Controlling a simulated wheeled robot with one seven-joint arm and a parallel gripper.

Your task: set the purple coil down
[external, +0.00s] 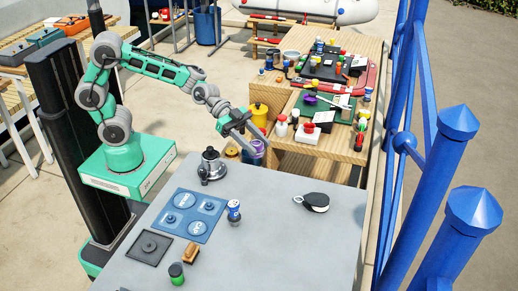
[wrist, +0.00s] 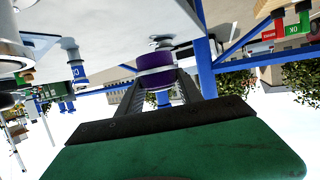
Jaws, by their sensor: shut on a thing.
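The purple coil (wrist: 155,70) is between the two fingers of my gripper (wrist: 160,88) in the wrist view. It is a short purple roll with a pale band, and the fingers are shut on its sides. In the external view my gripper (external: 254,139) points down past the far edge of the grey table (external: 280,225), with the purple coil (external: 258,146) at its fingertips. The coil appears in the air. The fingers partly cover it, and its height over any surface is hard to tell.
A metal winch (external: 211,166) stands near the grey table's far left edge. A blue mat (external: 190,216), a can (external: 234,210) and a black block (external: 314,202) lie on it; its right side is mostly clear. Behind is a crowded wooden bench (external: 342,158). Blue railings (external: 440,165) stand right.

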